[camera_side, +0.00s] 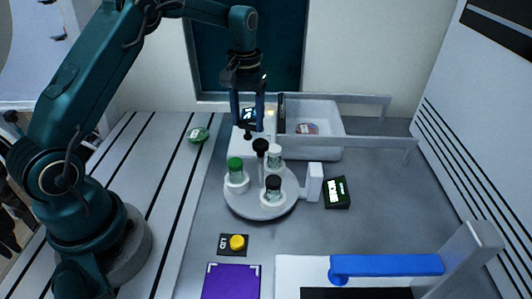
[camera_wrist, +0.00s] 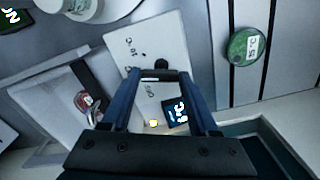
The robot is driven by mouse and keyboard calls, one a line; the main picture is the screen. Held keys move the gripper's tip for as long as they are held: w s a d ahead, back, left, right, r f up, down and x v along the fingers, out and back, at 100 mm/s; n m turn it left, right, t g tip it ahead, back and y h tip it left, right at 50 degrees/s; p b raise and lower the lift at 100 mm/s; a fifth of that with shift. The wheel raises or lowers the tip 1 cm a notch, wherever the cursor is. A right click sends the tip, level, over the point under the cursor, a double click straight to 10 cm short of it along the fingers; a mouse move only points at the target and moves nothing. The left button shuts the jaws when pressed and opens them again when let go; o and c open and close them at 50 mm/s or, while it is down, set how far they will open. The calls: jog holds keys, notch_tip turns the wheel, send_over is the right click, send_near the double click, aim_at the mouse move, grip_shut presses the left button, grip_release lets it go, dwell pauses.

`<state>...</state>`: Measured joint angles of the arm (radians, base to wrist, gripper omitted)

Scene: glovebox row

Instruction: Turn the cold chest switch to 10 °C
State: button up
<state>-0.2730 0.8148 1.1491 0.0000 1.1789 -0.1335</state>
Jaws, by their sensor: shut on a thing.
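The cold chest (camera_side: 325,150) is a pale open box at the back, with a white switch panel (camera_side: 240,143) at its left. The switch (camera_wrist: 161,64) is a small black knob on that panel, also seen in the side view (camera_side: 247,134). The panel carries printed marks, "10 °C" near the knob and what looks like "OFF" lower in the wrist view. My gripper (camera_wrist: 160,72) points down at the panel, shut on the knob, with its blue fingers either side. The fingers hide part of the panel, and I cannot tell which mark the knob points to. A dark display (camera_wrist: 176,112) and a lit yellow lamp (camera_wrist: 153,123) sit beside it.
A round turntable (camera_side: 250,208) with several capped vials and a black-topped post stands close in front. A green disc (camera_side: 197,135) lies to the left. A yellow lid button (camera_side: 237,242), purple mat (camera_side: 232,282) and blue handle (camera_side: 385,265) are nearer.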

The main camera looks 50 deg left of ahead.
aim_at(249, 123)
jog(key=o, duration=1.4)
jog(key=shift+c, duration=0.2)
jog(key=shift+r, duration=0.1)
jog(key=shift+r, duration=2.55)
